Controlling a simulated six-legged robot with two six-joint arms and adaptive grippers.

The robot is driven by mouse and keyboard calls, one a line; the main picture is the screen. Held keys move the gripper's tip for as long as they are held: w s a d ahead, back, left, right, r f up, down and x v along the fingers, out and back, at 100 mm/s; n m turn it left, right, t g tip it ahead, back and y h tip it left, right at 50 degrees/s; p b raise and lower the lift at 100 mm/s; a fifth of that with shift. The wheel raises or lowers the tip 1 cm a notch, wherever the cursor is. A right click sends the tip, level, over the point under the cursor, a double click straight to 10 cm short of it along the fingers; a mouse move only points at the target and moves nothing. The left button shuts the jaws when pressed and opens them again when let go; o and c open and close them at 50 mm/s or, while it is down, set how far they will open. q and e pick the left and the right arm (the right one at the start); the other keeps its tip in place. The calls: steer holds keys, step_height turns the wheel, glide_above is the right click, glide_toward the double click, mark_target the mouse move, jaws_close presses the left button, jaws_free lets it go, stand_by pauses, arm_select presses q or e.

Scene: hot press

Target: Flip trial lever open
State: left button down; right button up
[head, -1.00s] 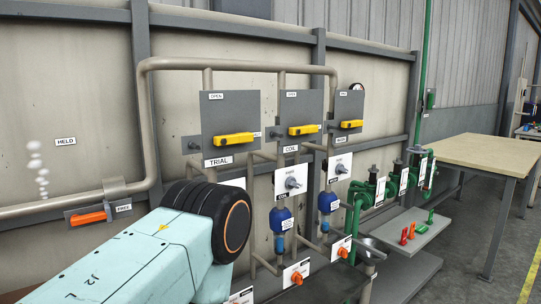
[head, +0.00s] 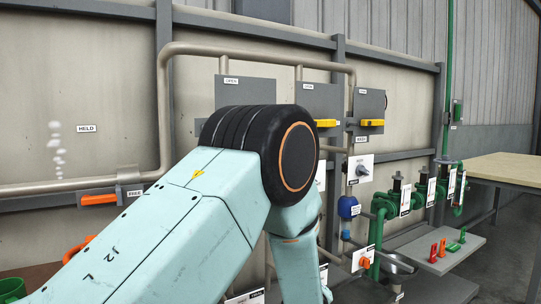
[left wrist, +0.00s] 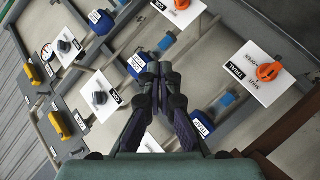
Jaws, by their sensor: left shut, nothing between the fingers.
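The grey plate marked OPEN (head: 245,92) is partly covered by my left arm in the head view. The yellow trial lever seen on it earlier is hidden behind the arm. In the left wrist view an orange knob (left wrist: 269,71) stands on a white card labelled TRIAL, with OPEN and another word beside it. My left gripper (left wrist: 153,72) is shut and empty, its fingertips over a blue fitting (left wrist: 140,65); whether they touch cannot be told. The gripper is hidden in the head view. My right gripper is in neither view.
Two other yellow levers (head: 326,123) (head: 372,123) sit on neighbouring plates. A grey knob (left wrist: 99,98), pipes and another blue fitting (left wrist: 203,124) lie close around the gripper. An orange lever (head: 99,199) is at left. A wooden table (head: 500,166) stands at right.

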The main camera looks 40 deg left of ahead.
arm_select(q)
steer(key=w+a+r+n+t+y+b, duration=0.1)
steer(key=w+a+r+n+y+b, duration=0.15)
steer(key=r+n, duration=0.5)
steer(key=w+a+r+n+y+b, duration=0.1)
steer(key=w+a+r+n+y, duration=0.2)
steer(key=r+n, duration=0.4)
steer(key=s+a+r+n+g+y+b, duration=0.1)
steer(key=s+a+r+n+g+y, duration=0.2)
steer(key=r+n, duration=1)
steer(key=shift+s+a+n+g+y+b, duration=0.15)
steer(key=shift+s+n+g+y+b, duration=0.35)
steer(key=shift+n+g+y, duration=2.2)
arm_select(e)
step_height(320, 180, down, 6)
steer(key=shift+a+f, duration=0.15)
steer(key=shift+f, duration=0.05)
arm_select(q)
steer(key=shift+s+r+n+t+h, duration=0.15)
steer(key=shift+n+t+h, duration=0.3)
steer(key=shift+n+t, duration=0.55)
steer(key=shift+m, duration=0.25)
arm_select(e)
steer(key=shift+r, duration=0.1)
